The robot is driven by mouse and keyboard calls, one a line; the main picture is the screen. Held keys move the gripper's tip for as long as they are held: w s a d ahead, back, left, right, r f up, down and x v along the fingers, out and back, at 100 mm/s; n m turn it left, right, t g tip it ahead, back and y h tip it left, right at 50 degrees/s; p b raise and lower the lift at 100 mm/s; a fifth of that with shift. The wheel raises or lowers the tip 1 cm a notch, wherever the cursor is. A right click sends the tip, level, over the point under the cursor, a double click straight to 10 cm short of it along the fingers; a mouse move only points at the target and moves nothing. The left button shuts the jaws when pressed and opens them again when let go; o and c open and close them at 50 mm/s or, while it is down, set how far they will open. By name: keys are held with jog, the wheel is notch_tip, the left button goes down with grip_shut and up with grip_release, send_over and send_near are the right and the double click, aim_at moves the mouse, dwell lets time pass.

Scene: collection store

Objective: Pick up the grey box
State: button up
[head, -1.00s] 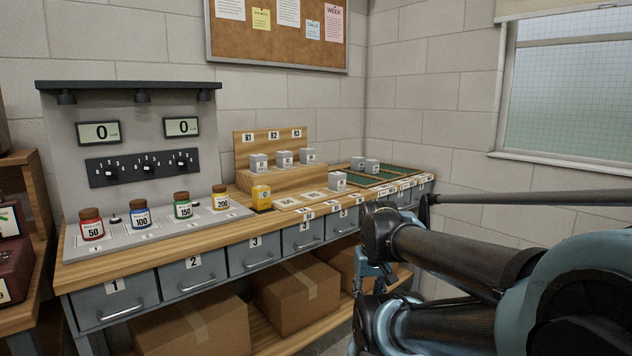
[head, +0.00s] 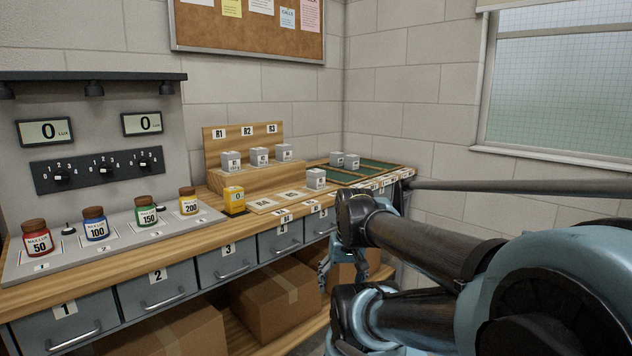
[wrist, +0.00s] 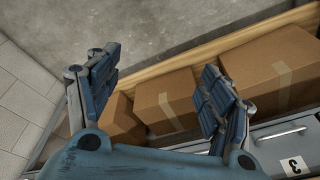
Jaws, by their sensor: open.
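Several small grey boxes stand on the bench in the head view. Three stand in a row on the wooden step under R1, R2 and R3: a left one (head: 231,161), a middle one (head: 260,156) and a right one (head: 284,152). One grey box (head: 316,178) stands beside the pale marked board. Two more (head: 344,161) stand close together on the green tray. I cannot tell which one the task means. My gripper (wrist: 155,85) is open and empty in the wrist view, above the lower shelf's cardboard boxes, away from every grey box. In the head view my arm partly hides it.
A yellow block (head: 234,201) and several labelled jars, such as the red one (head: 37,240), stand on the bench (head: 205,226). Drawers (head: 229,258) line its front. Cardboard boxes (head: 277,300) sit on the shelf below. The wall and window are at the right.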

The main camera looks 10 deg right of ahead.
jog(key=w+a+r+m+t+y, duration=0.1)
jog(key=w+a+r+m+y, duration=0.1)
jog(key=w+r+m, duration=0.3)
jog(key=w+a+m+t+y, duration=0.1)
jog(key=w+a+m+y, duration=0.15)
jog(key=w, duration=0.55)
jog(key=m+t+y, duration=0.6)
jog(key=m+t, duration=0.4)
jog(key=m, duration=1)
send_near(316, 177)
jog(key=s+d+f, duration=0.1)
jog(key=s+d, duration=0.1)
jog(key=d, duration=0.3)
jog(key=shift+m+h, duration=0.25)
jog(key=x, duration=1.7)
jog(key=shift+w+a, duration=0.2)
jog(key=shift+w, duration=0.15)
jog(key=c, duration=1.5)
